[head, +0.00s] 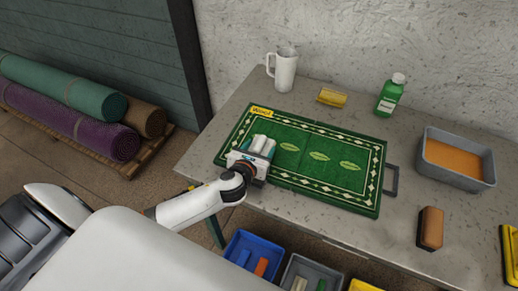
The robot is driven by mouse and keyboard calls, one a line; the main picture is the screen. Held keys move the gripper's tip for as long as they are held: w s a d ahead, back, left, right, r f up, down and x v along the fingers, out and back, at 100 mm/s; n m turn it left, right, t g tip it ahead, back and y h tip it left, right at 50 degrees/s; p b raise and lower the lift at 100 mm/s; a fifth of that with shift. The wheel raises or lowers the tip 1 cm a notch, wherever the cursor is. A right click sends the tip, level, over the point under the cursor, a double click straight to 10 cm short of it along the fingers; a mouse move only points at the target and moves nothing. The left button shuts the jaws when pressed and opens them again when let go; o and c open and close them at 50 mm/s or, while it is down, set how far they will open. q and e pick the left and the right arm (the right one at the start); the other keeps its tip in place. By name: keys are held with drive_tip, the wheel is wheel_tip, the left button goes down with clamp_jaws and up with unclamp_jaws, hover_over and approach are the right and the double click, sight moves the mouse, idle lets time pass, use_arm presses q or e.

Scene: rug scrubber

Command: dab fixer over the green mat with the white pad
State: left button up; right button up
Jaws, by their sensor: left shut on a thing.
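The green mat (315,180), with a cream patterned border and leaf shapes, lies flat on the grey table. A yellow "Wool" label (262,112) is at its far left corner. My left gripper (261,148) is over the mat's left front part. It is shut on what looks like the white pad, mostly hidden by the fingers and hand. I cannot tell if the pad touches the mat. A grey tray (484,183) of orange liquid (453,158) stands at the right; I cannot tell if this is the fixer. My right gripper is not in view.
A white jug (283,70), a yellow block (332,97) and a green bottle (389,96) stand behind the mat. A brown block (431,228) is at the front right. Bins, one blue (252,256), sit below the front edge. Rolled rugs (70,90) lie at the left.

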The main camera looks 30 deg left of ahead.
sight(259, 145)
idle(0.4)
use_arm(q)
drive_tip(key=shift+f, duration=0.3)
drive_tip(key=shift+f, duration=0.2)
drive_tip(key=shift+s+f, duration=0.15)
idle(1.0)
wheel_tip(259, 145, up, 5)
drive_tip(key=p, duration=0.5)
drive_tip(key=shift+f, duration=0.1)
